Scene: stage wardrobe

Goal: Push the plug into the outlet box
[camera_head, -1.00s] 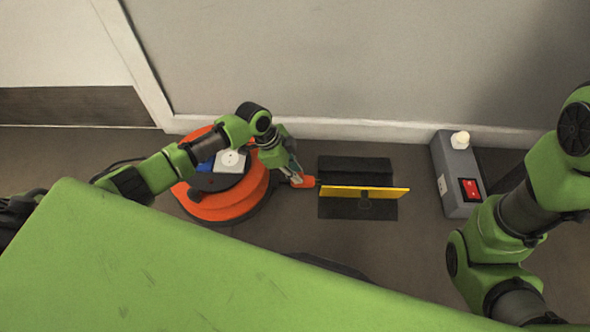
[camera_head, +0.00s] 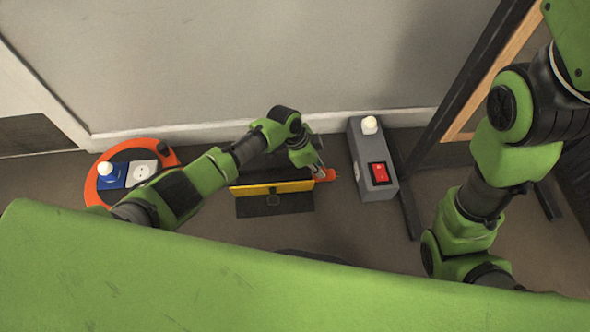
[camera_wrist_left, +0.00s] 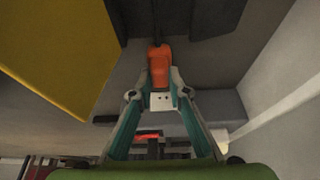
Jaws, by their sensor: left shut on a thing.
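My left gripper (camera_head: 318,172) is shut on the orange plug (camera_head: 326,175), just left of the grey outlet box (camera_head: 361,151). A gap of floor shows between plug and box. The box carries a red switch and a white knob on top. In the left wrist view the plug (camera_wrist_left: 160,68) sits between the fingertips, with a dark cable behind it. A white socket face (camera_wrist_left: 162,101) with two holes shows beyond the plug, on the grey box (camera_wrist_left: 222,106). The alignment of plug and socket is unclear. My right arm stands at the right; its gripper is out of view.
A yellow panel (camera_head: 270,188) on a dark base stands left of the plug, close under my left arm. An orange cable reel (camera_head: 100,190) lies further left. A wall (camera_head: 230,60) runs behind, and a dark-framed stand (camera_head: 462,90) rises right of the box.

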